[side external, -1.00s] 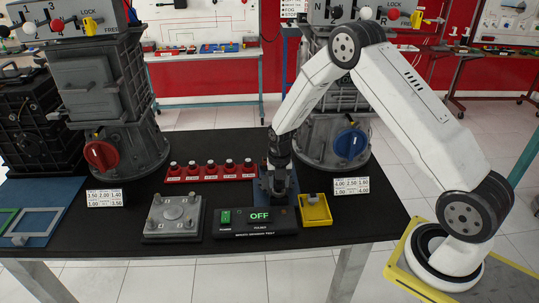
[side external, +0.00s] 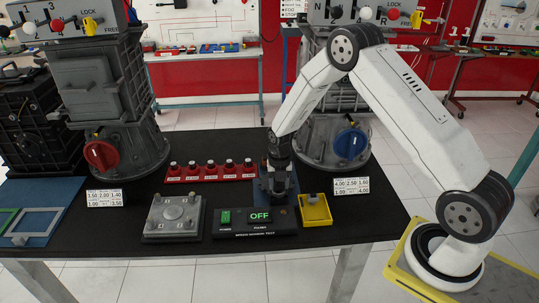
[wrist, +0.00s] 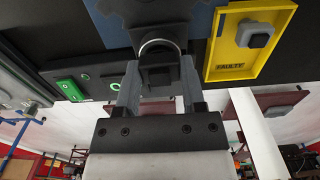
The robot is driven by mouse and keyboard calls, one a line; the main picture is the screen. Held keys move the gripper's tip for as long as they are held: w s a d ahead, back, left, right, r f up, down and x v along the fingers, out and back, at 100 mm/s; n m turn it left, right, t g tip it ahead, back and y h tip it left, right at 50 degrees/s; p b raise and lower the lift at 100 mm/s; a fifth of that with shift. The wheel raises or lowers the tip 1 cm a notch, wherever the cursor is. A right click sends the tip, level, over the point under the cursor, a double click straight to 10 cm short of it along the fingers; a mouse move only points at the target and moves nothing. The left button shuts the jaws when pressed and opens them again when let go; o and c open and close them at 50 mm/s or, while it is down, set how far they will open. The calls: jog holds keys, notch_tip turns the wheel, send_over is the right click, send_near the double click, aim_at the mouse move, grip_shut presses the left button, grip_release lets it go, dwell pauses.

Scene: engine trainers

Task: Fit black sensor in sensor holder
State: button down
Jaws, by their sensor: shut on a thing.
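My gripper (wrist: 157,92) is shut on the black sensor (wrist: 158,76), which sits between the two grey fingers in the wrist view. A shiny ring (wrist: 160,43) lies just beyond the sensor; I cannot tell whether it is part of the sensor or of the holder. A dark toothed part (wrist: 150,10) on a blue plate (wrist: 202,22) is beyond it. In the side external view my gripper (side external: 279,190) points down at the blue plate, behind the test box. The sensor and the holder are mostly hidden there, so I cannot tell how far the sensor is in.
The test box (side external: 255,230) reads OFF, in front of my gripper. A yellow tray (side external: 326,221), marked FAULTY in the wrist view, holds a grey part (wrist: 257,35) to the right. A red rack (side external: 208,178) with several black-topped parts is left. A grey plate fixture (side external: 160,232) stands front left.

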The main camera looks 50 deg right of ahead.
jog(key=shift+f, duration=0.1)
dwell(0.3)
jog(key=shift+c, duration=0.5)
grip_release()
jog(key=shift+o, duration=0.5)
jog(key=shift+r, duration=3.5)
jog(key=shift+s+a+r+m, duration=0.2)
jog(key=shift+a+r+m, duration=0.15)
jog(key=shift+m, duration=0.15)
jog(key=s+a+r+m+t, duration=0.1)
jog(key=s+a+r+m, duration=0.3)
jog(key=s+m, duration=0.4)
jog(key=s+a+r+m+t, duration=0.1)
jog(key=s+a+r+m, duration=0.4)
jog(key=m, duration=1.3)
jog(key=s, duration=0.4)
jog(key=shift+s+a+t, duration=0.2)
jog(key=shift+a+t, duration=0.1)
